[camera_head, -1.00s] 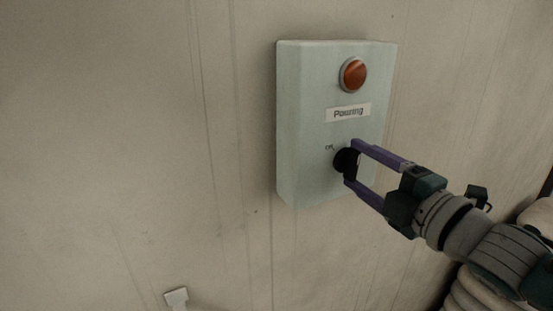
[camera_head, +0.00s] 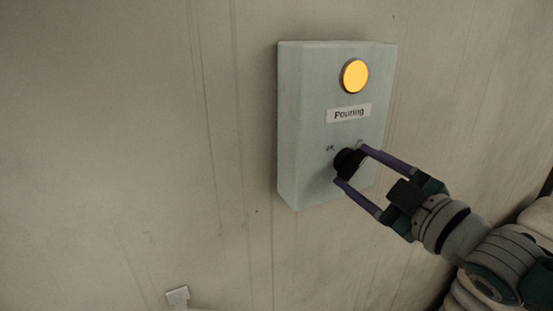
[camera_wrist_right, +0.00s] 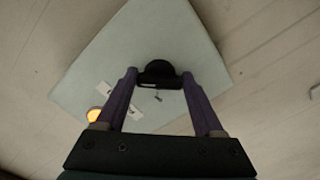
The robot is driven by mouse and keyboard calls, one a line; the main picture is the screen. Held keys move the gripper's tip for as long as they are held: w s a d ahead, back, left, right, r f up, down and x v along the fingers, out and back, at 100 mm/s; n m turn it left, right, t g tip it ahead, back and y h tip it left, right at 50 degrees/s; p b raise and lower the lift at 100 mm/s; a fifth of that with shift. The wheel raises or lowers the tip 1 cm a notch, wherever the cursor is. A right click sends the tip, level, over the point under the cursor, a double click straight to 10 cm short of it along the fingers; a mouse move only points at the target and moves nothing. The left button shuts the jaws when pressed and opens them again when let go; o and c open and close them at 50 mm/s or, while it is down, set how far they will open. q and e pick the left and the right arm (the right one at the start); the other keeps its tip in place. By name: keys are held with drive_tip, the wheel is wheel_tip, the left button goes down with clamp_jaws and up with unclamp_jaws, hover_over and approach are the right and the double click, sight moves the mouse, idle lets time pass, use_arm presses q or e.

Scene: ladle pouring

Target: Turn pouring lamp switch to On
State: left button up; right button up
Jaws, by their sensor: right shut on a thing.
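The pouring switch box (camera_head: 308,120) is a pale green panel on the wall, with a label (camera_head: 349,113) reading "Pouring". The round lamp (camera_head: 355,76) at its top glows yellow; it also shows in the right wrist view (camera_wrist_right: 93,115). The black switch knob (camera_head: 347,162) sits below the label, and shows in the right wrist view (camera_wrist_right: 160,70). My right gripper (camera_head: 350,165) has its purple fingers on either side of the knob and is shut on it. The knob's markings are small and partly hidden. My left gripper is in neither view.
The wall (camera_head: 130,120) around the box is pale and panelled, with free room to the left. A small white fitting (camera_head: 177,296) is on the wall at the lower left. Rounded pale shapes (camera_head: 540,215) stand at the right edge.

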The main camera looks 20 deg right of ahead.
idle(0.5)
drive_tip(key=o, duration=1.4)
drive_tip(key=s, duration=0.3)
drive_tip(key=s+b, duration=0.1)
drive_tip(key=s, duration=0.6)
drive_tip(key=shift+d, duration=0.4)
